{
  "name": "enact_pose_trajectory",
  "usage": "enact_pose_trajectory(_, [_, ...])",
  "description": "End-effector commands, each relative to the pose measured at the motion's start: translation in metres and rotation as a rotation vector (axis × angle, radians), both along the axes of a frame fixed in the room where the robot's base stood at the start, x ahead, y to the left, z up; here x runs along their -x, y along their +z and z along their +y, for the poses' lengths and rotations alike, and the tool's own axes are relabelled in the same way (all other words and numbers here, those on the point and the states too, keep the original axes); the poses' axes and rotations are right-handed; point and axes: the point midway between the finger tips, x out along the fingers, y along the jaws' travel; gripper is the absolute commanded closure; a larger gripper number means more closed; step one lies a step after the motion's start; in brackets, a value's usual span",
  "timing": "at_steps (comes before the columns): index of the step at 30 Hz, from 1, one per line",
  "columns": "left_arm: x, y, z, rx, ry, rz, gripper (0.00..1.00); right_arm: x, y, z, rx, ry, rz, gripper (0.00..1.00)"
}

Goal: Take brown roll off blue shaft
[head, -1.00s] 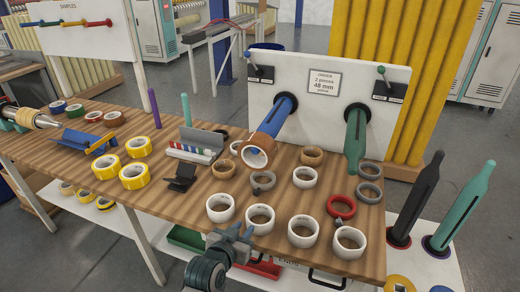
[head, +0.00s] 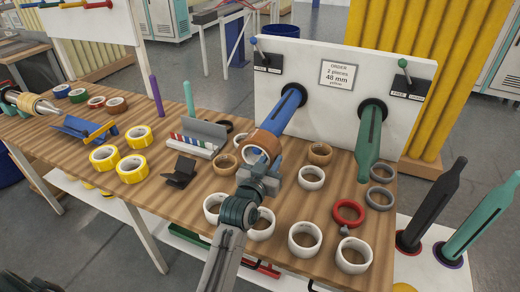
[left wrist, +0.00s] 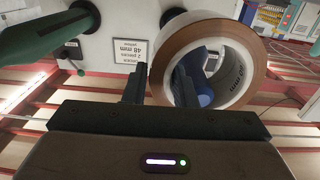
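The brown roll (head: 264,146) hangs around the lower end of the blue shaft (head: 288,107), which slants out from the white board. My left gripper (head: 259,172) is at the roll's near face. In the left wrist view, the brown roll (left wrist: 236,95) shows its face and white core, with the blue shaft end (left wrist: 203,92) inside it. One finger of my left gripper (left wrist: 160,88) is beside the roll's outer left edge and the other overlaps the core opening. The roll's wall appears between them; whether they press on it cannot be told. My right gripper is not in view.
A green shaft (head: 368,145) stands out from the white board (head: 333,110) to the right.

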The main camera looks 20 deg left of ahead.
Motion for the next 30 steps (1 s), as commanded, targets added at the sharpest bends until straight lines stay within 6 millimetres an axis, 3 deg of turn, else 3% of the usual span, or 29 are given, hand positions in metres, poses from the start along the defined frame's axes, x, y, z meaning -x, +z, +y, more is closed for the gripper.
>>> enact_pose_trajectory(6, [-0.034,0.002,-0.002,-0.001,0.0,0.0,0.76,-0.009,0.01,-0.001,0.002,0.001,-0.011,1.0])
enact_pose_trajectory(10, [-0.046,0.001,-0.002,-0.001,0.0,0.002,0.76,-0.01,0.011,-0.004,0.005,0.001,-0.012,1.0])
enact_pose_trajectory(18, [-0.048,0.0,-0.002,0.0,0.0,0.001,0.77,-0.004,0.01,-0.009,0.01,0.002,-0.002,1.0])
enact_pose_trajectory(22, [-0.048,0.0,-0.002,0.0,0.0,0.001,1.0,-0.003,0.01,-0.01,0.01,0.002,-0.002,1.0])
enact_pose_trajectory(30, [-0.048,0.001,-0.002,-0.001,0.0,-0.001,1.0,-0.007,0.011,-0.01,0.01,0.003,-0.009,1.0])
